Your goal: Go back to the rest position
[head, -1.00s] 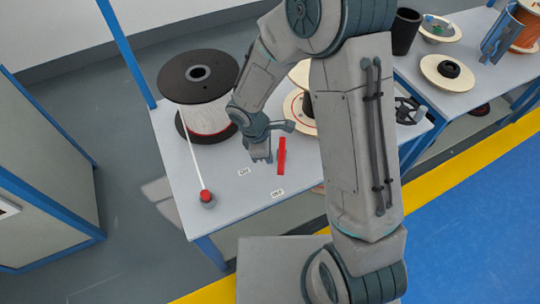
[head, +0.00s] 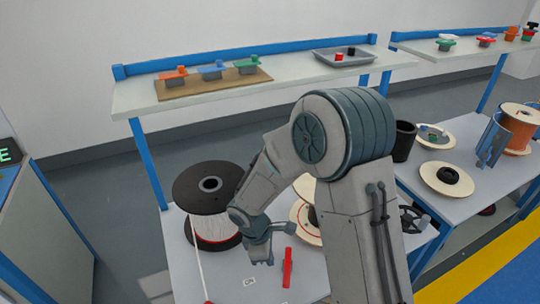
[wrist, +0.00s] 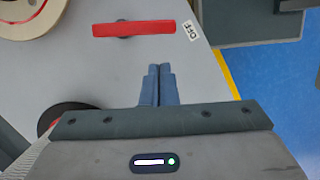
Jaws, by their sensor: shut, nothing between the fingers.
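My gripper (head: 262,262) hangs low over the grey workbench (head: 230,290), between the black spool (head: 208,185) and a red bar-shaped part (head: 287,268). In the wrist view my gripper (wrist: 158,72) has its two blue fingers together with nothing between them. The red part (wrist: 135,28) lies beyond the fingertips there, apart from them. My upper arm covers part of the bench behind it.
A shelf (head: 130,97) above the bench holds coloured clamps and a grey tray (head: 342,57). A wooden spool (head: 303,222) stands behind my arm. A second bench (head: 440,210) on the right holds reels and a black cup (head: 404,140).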

